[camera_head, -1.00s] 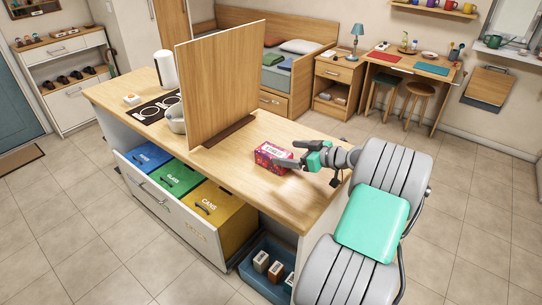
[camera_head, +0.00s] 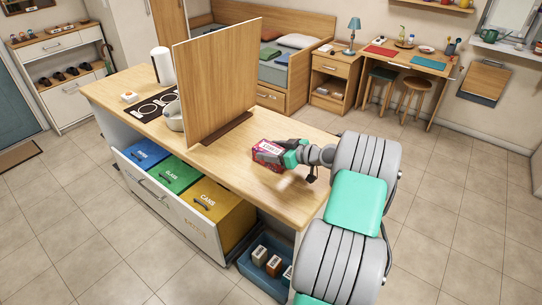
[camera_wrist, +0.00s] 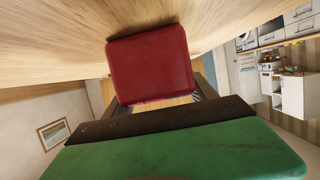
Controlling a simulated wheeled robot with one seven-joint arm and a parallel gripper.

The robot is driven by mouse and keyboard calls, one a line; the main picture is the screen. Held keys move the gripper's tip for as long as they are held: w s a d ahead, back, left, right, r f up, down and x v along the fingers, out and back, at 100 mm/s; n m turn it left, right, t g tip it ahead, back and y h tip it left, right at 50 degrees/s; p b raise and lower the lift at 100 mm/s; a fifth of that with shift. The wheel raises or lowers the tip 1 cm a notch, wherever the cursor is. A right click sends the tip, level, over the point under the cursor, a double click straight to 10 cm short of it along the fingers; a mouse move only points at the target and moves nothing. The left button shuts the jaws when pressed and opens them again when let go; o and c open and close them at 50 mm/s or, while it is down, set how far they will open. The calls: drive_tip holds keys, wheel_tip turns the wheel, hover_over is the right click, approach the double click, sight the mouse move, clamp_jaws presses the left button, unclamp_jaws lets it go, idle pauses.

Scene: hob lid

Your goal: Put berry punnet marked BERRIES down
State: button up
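The berry punnet (camera_head: 268,150) is a red box with a pale label on the near end of the wooden counter (camera_head: 222,176). From the head view I cannot tell whether its base touches the counter. My gripper (camera_head: 281,157) reaches it from the right, and a dark finger lies along its near side. In the wrist view the punnet's plain red face (camera_wrist: 150,64) sits between the fingers of my gripper (camera_wrist: 160,98). The fingers lie close to its two sides. Whether they press on it is not clear.
An upright wooden panel (camera_head: 217,80) stands behind the punnet, beside a pot (camera_head: 174,118) and the hob (camera_head: 157,106). Below, an open drawer holds blue, green and yellow bins (camera_head: 214,212). A blue crate (camera_head: 257,281) with cartons stands under the counter. Counter around the punnet is clear.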

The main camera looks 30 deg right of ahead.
drive_tip(key=c, duration=1)
drive_tip(key=shift+c, duration=1.2)
drive_tip(key=shift+r, duration=0.1)
drive_tip(key=shift+r, duration=0.1)
